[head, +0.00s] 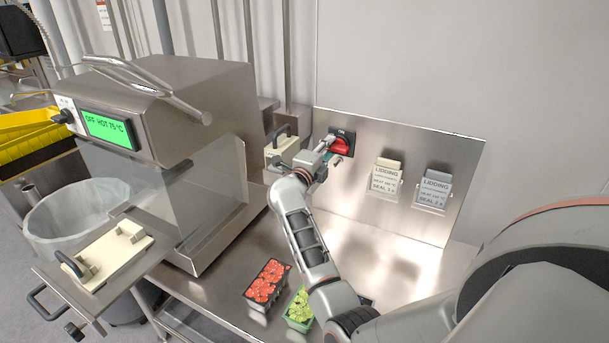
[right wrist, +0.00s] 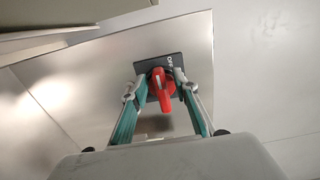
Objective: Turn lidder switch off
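The red rotary switch (head: 340,146) sits on a dark plate on the steel wall panel; it also shows in the right wrist view (right wrist: 161,88). Its handle points downward in the right wrist view, and part of the plate lettering is hidden there. My right gripper (right wrist: 160,84) is open, with one finger on each side of the red handle; I cannot tell whether they touch it. In the head view the right gripper (head: 332,158) is at the switch. The lidder (head: 180,100) has a green display (head: 109,130) reading OFF HOT 75 °C. My left gripper is not in view.
A black knob (head: 62,116) is beside the lidder's display. Two lidding cards (head: 386,176) (head: 434,190) hang right of the switch. A red-filled tray (head: 267,284) and a green-filled tray (head: 299,310) stand on the steel counter (head: 225,290), below my right arm.

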